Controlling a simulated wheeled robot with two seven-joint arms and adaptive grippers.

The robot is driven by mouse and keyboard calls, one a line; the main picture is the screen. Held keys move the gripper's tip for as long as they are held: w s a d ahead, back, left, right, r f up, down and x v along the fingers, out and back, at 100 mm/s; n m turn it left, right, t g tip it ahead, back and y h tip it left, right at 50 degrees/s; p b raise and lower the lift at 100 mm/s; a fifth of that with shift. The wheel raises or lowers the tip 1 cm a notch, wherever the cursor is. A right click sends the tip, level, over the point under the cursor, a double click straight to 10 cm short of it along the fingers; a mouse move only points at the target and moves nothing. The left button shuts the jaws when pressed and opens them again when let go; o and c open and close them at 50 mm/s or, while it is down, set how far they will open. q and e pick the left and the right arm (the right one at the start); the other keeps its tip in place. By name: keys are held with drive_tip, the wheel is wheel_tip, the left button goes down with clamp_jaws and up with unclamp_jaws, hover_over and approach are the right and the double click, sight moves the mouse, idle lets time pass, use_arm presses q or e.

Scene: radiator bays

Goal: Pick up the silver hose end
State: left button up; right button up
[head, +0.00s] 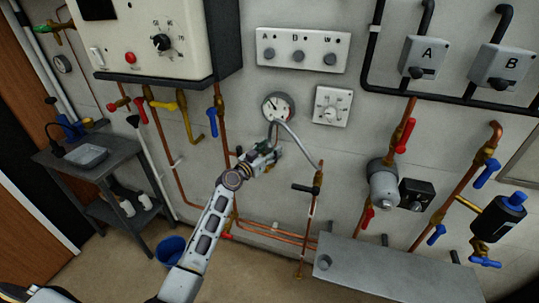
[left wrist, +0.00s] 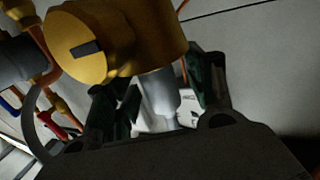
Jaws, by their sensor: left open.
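A thin silver hose (head: 297,140) arches below the round gauge in the head view. One side runs down to the copper pipe with the black handle, and the other drops to my left gripper (head: 270,150). In the left wrist view, a silver cylindrical piece, which looks like the silver hose end (left wrist: 158,92), lies between the two dark fingers of my left gripper (left wrist: 165,88). The fingers stand apart on both sides of it, and the gripper is open. A large brass fitting (left wrist: 125,42) covers its upper part. Contact cannot be told. My right gripper is out of view.
The round gauge (head: 278,107) is on the wall just above my left gripper. A copper pipe with a black handle (head: 305,188) is to its right. A blue-handled valve (head: 212,122) hangs to its left. A grey bench (head: 395,272) stands lower right.

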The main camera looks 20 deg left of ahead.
use_arm(q)
drive_tip(key=shift+c, duration=0.3)
clamp_jaws()
drive_tip(key=shift+r, duration=0.15)
drive_tip(key=shift+r, duration=4.9)
